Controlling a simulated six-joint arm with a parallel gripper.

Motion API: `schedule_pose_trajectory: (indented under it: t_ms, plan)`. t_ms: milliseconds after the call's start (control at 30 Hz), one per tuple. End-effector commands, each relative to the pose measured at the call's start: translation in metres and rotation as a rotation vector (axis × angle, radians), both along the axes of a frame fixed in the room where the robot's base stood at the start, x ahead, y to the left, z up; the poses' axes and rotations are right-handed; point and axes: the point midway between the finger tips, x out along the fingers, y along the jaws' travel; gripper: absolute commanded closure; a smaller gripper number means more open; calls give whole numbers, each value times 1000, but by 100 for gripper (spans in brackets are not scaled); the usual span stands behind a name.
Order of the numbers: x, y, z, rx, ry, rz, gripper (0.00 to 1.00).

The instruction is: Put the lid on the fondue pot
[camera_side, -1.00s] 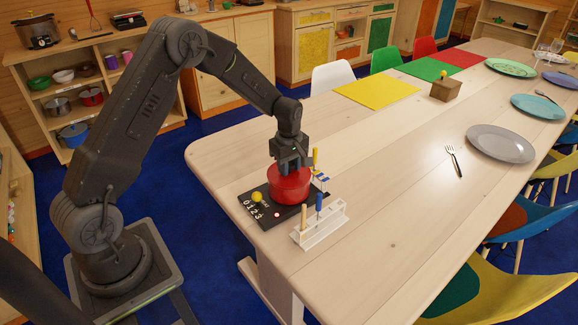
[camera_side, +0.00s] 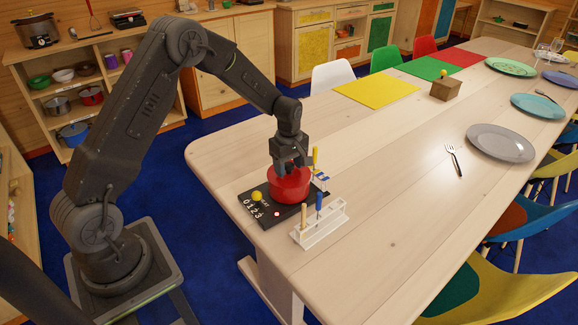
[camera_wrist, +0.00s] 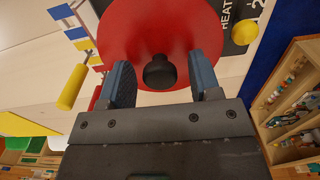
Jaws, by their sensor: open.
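The red fondue pot (camera_side: 289,188) stands on a black hot plate (camera_side: 257,212) near the table's near-left end. Its red lid (camera_wrist: 160,25) with a black knob (camera_wrist: 159,72) shows in the wrist view and appears to sit on top of the pot. My gripper (camera_side: 289,165) is just above the lid, pointing down. In the wrist view my gripper (camera_wrist: 160,84) is open, with one finger on each side of the knob and a gap to it. The fingers hide part of the lid in the side view.
A white rack (camera_side: 320,222) with coloured-handled forks stands close in front of the pot. A yellow knob (camera_side: 257,196) is on the hot plate. A grey plate (camera_side: 500,143), a fork (camera_side: 454,158) and a wooden box (camera_side: 446,89) lie farther off. The table's middle is clear.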

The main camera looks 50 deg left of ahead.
Motion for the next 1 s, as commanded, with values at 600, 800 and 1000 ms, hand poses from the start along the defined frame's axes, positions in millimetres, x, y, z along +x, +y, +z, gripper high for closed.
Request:
schedule_pose_trajectory:
  t_ms: [600, 800, 1000]
  plan:
    - [0, 0, 109, 1, -2, 0, 43]
    - [-5, -5, 130, 4, -16, -41, 43]
    - [-46, -37, 188, 40, -106, -318, 43]
